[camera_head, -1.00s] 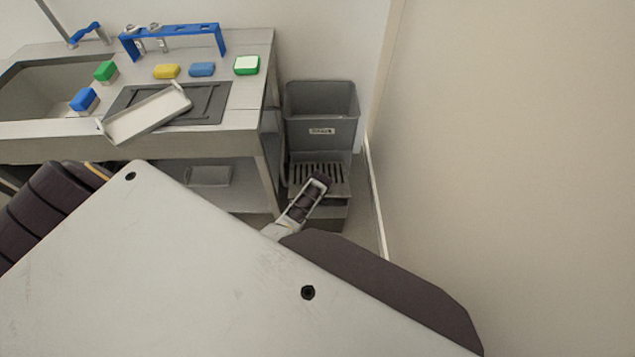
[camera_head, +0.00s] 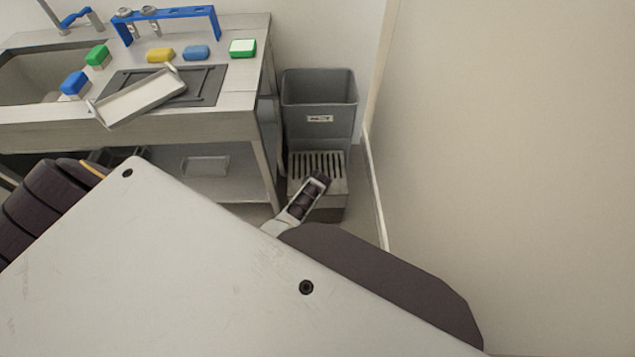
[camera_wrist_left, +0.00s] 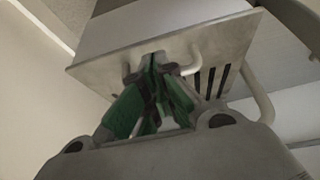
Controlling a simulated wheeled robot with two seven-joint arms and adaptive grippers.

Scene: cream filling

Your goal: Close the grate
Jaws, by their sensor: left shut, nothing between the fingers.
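The grate (camera_head: 318,163) is a grey slotted panel low on the floor unit, under the grey bin. Part of my arm (camera_head: 305,202) covers its front in the head view. In the left wrist view, a flat grey panel with dark slots, apparently the grate (camera_wrist_left: 125,58), spans the upper middle, with a light curved handle (camera_wrist_left: 192,60) on it. My left gripper (camera_wrist_left: 158,64) has green fingers, closed together and empty. Its tips are right at the panel beside the handle; whether they touch cannot be told. My right gripper is in neither view.
The grey labelled bin (camera_head: 320,92) stands above the grate. To its left is a steel counter (camera_head: 240,95) with a sink, a tilted white tray (camera_head: 140,97) and coloured sponges. A bare wall (camera_head: 510,130) closes off the right side.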

